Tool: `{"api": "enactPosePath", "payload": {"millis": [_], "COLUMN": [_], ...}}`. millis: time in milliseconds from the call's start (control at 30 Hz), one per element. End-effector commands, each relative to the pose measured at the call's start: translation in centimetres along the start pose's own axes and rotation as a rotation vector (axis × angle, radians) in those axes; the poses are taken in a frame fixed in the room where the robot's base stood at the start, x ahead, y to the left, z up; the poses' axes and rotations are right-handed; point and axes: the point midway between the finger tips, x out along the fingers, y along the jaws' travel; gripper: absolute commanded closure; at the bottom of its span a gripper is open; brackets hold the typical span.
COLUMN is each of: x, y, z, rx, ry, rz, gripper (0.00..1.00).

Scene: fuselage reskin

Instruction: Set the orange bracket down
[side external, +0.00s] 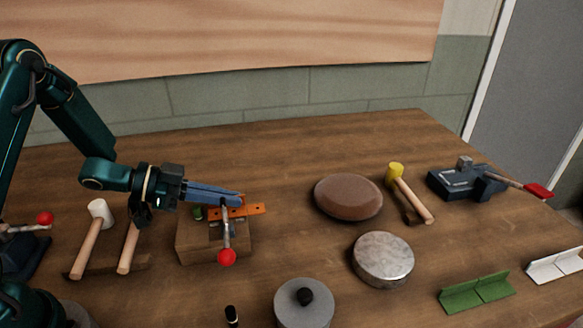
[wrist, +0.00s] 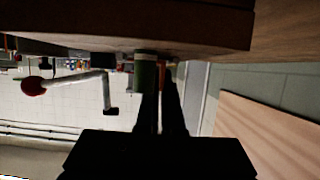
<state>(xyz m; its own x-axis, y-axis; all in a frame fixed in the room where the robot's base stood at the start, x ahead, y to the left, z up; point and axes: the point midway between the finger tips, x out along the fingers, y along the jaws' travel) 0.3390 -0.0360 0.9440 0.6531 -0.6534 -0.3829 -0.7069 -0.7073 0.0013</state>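The orange bracket (side external: 252,210) is at the top of a wooden block (side external: 200,247); I cannot tell whether it rests on it. A toggle clamp with a red knob (side external: 227,257) stands at the front of the block. My gripper (side external: 241,200) reaches in from the left, its blue fingers nearly level and their tips at the bracket's upper edge. The tips overlap the bracket, so I cannot tell whether they grip it. In the wrist view the fingers (wrist: 163,75) are dark and close together, beside a green cylinder (wrist: 146,75); the bracket is not clear there.
Mallets (side external: 98,212) lie left of the block. A brown oval pad (side external: 348,197), a round metal disc (side external: 383,259), a grey lidded disc (side external: 304,304) and a yellow-headed mallet (side external: 396,174) are to the right. A vise (side external: 465,182) and green angle piece (side external: 477,291) are farther right.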

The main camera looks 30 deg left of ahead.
Motion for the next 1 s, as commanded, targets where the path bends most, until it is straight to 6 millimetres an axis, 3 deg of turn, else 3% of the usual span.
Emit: {"api": "enactPosePath", "payload": {"millis": [367, 467, 500, 800, 1000], "x": [0.1, 0.1, 0.1, 0.0, -2.1], "y": [0.0, -0.1, -0.1, -0.1, -0.2], "z": [0.3, 0.4, 0.3, 0.4, 0.3], "rx": [0.001, 0.001, 0.001, 0.001, 0.001], "ry": [0.001, 0.0, 0.001, 0.001, 0.001], "rz": [0.0, -0.001, -0.001, -0.001, -0.006], "gripper": [1.0, 0.69, 0.66, 0.66, 0.66]}}
